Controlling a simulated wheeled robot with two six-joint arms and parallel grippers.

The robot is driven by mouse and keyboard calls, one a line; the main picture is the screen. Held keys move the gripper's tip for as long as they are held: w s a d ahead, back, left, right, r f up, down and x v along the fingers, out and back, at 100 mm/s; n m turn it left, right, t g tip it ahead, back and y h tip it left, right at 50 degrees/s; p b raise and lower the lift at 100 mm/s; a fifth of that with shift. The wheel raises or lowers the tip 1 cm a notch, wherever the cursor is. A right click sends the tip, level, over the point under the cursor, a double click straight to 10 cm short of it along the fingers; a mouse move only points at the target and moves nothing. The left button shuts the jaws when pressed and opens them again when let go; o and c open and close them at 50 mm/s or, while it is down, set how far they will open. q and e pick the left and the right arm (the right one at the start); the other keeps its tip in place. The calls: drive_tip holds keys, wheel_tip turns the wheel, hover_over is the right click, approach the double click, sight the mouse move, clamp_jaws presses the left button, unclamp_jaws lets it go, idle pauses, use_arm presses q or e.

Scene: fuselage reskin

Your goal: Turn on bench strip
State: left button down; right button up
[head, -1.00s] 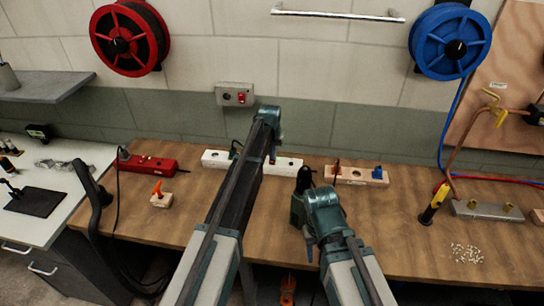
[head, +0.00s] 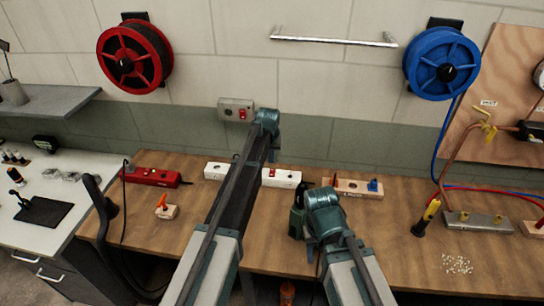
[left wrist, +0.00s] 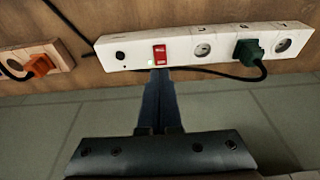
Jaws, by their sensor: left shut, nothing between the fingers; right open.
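The white power strip (head: 288,179) lies along the back of the bench, with its middle hidden behind my left arm. In the left wrist view the strip (left wrist: 215,45) shows a red rocker switch (left wrist: 160,55), round sockets and a green plug (left wrist: 248,52). My left gripper (left wrist: 158,72) is shut and empty, its fingertips at the strip's edge right by the switch. Contact is hard to tell. A small green glow shows beside the fingertips. In the head view my left gripper (head: 271,157) is over the strip. My right gripper (head: 309,242) is open, low over the bench and partly hidden by its wrist.
A red power strip (head: 152,176) lies to the left, near a wooden block with an orange piece (head: 165,208). A wall box with a red switch (head: 237,110) hangs above.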

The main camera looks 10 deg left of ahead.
use_arm(q)
drive_tip(key=s+r+p, duration=0.3)
drive_tip(key=r+p, duration=0.1)
drive_tip(key=r, duration=0.2)
drive_tip(key=shift+p, duration=0.4)
use_arm(e)
wheel_tip(320, 180, up, 6)
use_arm(q)
drive_tip(key=shift+s+f, duration=0.1)
drive_tip(key=shift+s, duration=0.05)
use_arm(e)
drive_tip(key=shift+f, duration=0.1)
